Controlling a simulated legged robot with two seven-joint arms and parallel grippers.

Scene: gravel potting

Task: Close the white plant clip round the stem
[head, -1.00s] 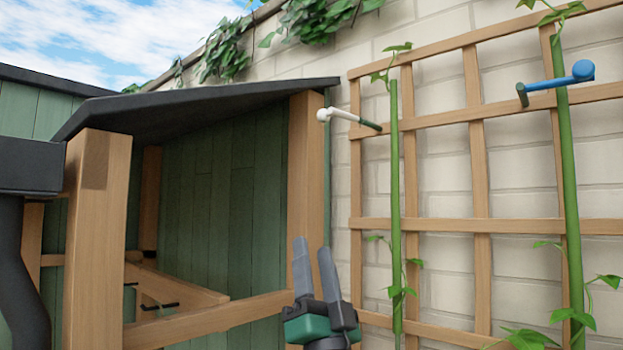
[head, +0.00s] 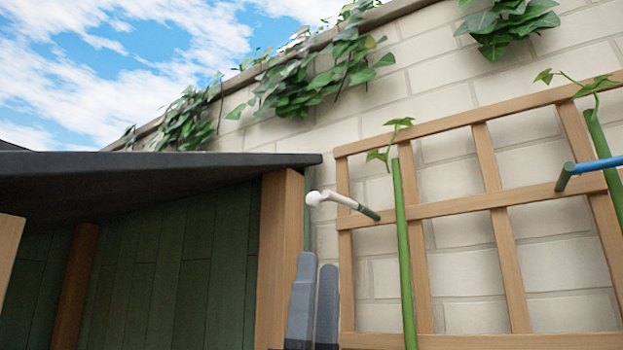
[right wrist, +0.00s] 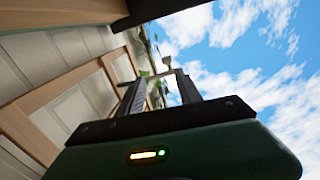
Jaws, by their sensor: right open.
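The white plant clip (head: 330,198) sticks out to the left of the green stem (head: 404,260), with a round white knob at its free end and a dark green end towards the stem. It stands open, swung away from the stem. My right gripper (head: 316,260) is open and empty, fingers pointing up, below and slightly left of the clip's white part. My left gripper is out of view.
A wooden trellis (head: 455,208) stands against the pale brick wall (head: 440,80). A blue clip (head: 600,164) is on another stem at the right. The dark shed roof edge (head: 240,160) and a wooden post (head: 279,250) lie left of my gripper.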

